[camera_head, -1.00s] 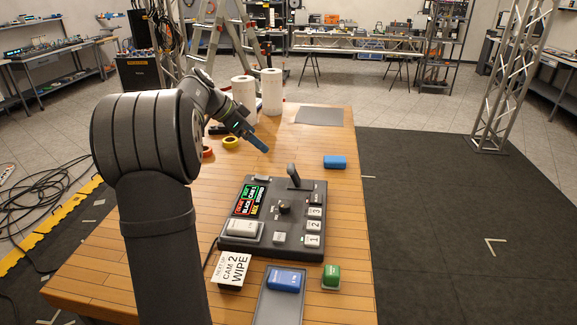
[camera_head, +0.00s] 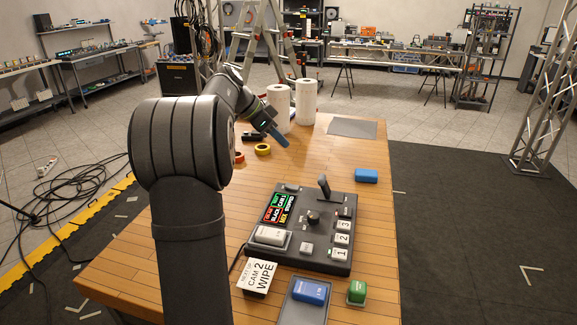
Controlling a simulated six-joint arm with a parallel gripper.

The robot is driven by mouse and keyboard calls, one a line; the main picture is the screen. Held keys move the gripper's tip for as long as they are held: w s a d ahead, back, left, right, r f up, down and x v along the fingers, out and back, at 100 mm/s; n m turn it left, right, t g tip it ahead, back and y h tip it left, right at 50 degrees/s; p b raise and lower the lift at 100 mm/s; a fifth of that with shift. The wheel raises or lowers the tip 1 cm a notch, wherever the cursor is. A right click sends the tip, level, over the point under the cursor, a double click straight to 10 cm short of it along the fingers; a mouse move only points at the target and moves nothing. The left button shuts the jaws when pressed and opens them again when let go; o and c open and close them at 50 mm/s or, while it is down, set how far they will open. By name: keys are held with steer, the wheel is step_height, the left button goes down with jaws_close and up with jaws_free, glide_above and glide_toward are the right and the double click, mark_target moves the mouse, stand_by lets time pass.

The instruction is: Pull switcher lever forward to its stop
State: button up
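The switcher (camera_head: 290,263) is a dark panel on the wooden table, with lit red and green labels, a round knob and white buttons marked 1, 2 and 3. Its dark lever (camera_head: 324,188) stands up near the far right of the panel, leaning slightly back. My gripper (camera_head: 284,142) with blue fingertips hangs in the air beyond and to the left of the lever, apart from it. The fingers overlap in this view, so their opening does not show. I see nothing held.
A blue block (camera_head: 366,176) lies right of the lever. Yellow tape (camera_head: 263,149) and paper rolls (camera_head: 306,102) stand behind.

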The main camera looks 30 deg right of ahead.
mark_target(325, 186)
steer(key=shift+d+f+n, duration=0.2)
steer(key=shift+n, duration=0.3)
jaws_close()
steer(key=d+f+n+y, duration=0.3)
steer(key=n, duration=1.1)
steer(key=d+f+n+t+y, duration=0.1)
steer(key=d+f+n+y, duration=0.1)
steer(key=n, duration=1.2)
steer(key=shift+w+d+f+y, duration=0.4)
steer(key=shift+d+y, duration=0.35)
steer(key=shift+y, duration=0.35)
steer(key=f, duration=1)
steer(key=shift+s+d, duration=0.3)
steer(key=shift+s, duration=0.05)
steer(key=shift+s+d+r, duration=0.55)
steer(key=shift+s+d, duration=0.25)
steer(key=shift+s+d+r, duration=0.3)
steer(key=shift+s+d, duration=0.15)
steer(key=shift+d, duration=0.05)
